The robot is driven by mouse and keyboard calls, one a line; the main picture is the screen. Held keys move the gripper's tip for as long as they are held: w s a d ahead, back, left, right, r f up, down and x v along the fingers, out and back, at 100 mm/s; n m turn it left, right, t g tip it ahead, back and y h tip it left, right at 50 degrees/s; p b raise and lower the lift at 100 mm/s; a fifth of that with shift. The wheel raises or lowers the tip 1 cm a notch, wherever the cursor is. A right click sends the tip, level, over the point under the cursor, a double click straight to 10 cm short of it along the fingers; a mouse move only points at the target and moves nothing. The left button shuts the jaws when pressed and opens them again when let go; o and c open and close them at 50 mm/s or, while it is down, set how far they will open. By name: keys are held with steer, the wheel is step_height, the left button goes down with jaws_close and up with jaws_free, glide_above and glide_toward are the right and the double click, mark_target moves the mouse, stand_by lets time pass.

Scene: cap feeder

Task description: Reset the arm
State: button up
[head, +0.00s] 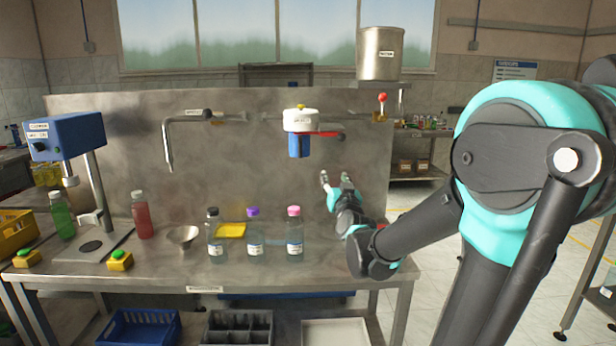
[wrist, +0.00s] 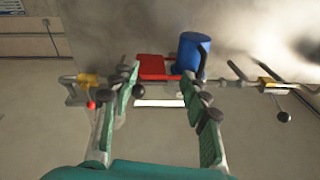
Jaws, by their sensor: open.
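My gripper (head: 336,180) is at the right side of the bench in the head view, raised above the worktop with its fingers pointing up. In the wrist view my gripper (wrist: 160,85) shows two green-padded fingers spread wide with nothing between them. My teal and black arm fills the right of the head view. Beyond the fingertips, the wrist view shows a red part (wrist: 155,66) and a blue cylinder (wrist: 194,52). In the head view, a white-topped blue dispenser (head: 299,145) with a red lever is mounted on the back panel, left of and above my gripper.
Bottles with black (head: 214,235), purple (head: 254,233) and pink (head: 294,232) caps stand on the bench left of my gripper. A funnel (head: 183,236), red bottle (head: 141,215) and blue-headed capping stand (head: 65,137) are farther left. A metal tank (head: 381,53) and red-knobbed valve (head: 382,105) are above right.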

steer(key=s+d+f+n+g, duration=0.1)
steer(key=s+f+g, duration=0.4)
steer(key=f, duration=0.4)
steer(key=s+f+n+g, duration=0.1)
steer(key=s+f+g, duration=0.2)
steer(key=s+f, duration=0.45)
steer(key=s+d+f+g, duration=0.3)
steer(key=s+f, duration=0.4)
steer(key=s, duration=0.1)
steer(key=s+d+f+m+g+h, duration=0.1)
steer(key=s+d+f+g, duration=0.2)
steer(key=s+f, duration=0.4)
steer(key=shift+s+f+g, duration=0.35)
steer(key=shift+s+g, duration=0.45)
steer(key=shift+s, duration=0.05)
steer(key=shift+a, duration=0.1)
